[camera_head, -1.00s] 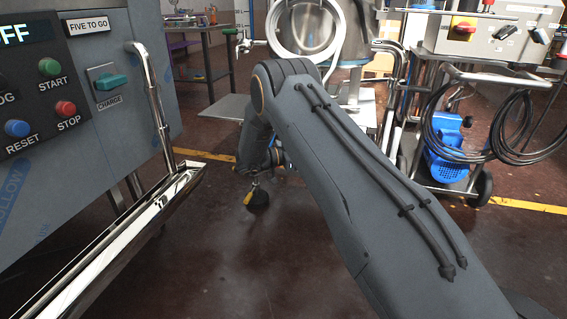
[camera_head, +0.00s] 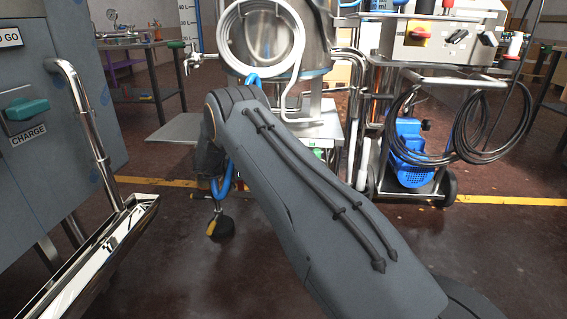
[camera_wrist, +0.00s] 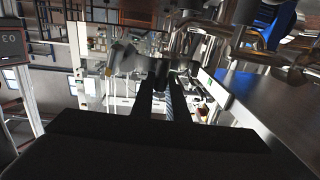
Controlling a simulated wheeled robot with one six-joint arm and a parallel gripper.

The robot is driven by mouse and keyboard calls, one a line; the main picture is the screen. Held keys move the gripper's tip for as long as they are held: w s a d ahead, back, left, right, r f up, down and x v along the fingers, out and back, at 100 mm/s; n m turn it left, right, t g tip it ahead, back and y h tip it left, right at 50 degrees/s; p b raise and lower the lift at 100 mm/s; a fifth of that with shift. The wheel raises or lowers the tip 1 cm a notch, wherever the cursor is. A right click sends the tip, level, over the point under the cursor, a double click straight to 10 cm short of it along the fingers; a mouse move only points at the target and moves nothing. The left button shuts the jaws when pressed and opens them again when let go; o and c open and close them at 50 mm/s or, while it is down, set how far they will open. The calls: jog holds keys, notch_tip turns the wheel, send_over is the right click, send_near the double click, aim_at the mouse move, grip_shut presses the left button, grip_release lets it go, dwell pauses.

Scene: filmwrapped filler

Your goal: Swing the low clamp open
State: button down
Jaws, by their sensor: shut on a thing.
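In the wrist view, my gripper (camera_wrist: 163,82) has its two dark fingers close together, shut on a small grey metal piece (camera_wrist: 157,66) at their tips. It looks like part of the low clamp, but it is dark and small, and its outline is not clear. In the head view my own arm reaches toward the steel vessel (camera_head: 268,55) and hides the gripper and the clamp. I cannot tell from these views how far the clamp stands open.
A grey cabinet with a green CHARGE switch (camera_head: 27,109) and steel rail (camera_head: 80,110) stands at left, with a steel tray (camera_head: 95,262) below. A cart with a blue unit (camera_head: 412,155) and black hoses stands at right. Dark floor is open at front right.

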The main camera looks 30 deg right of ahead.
jog(key=shift+d, duration=0.25)
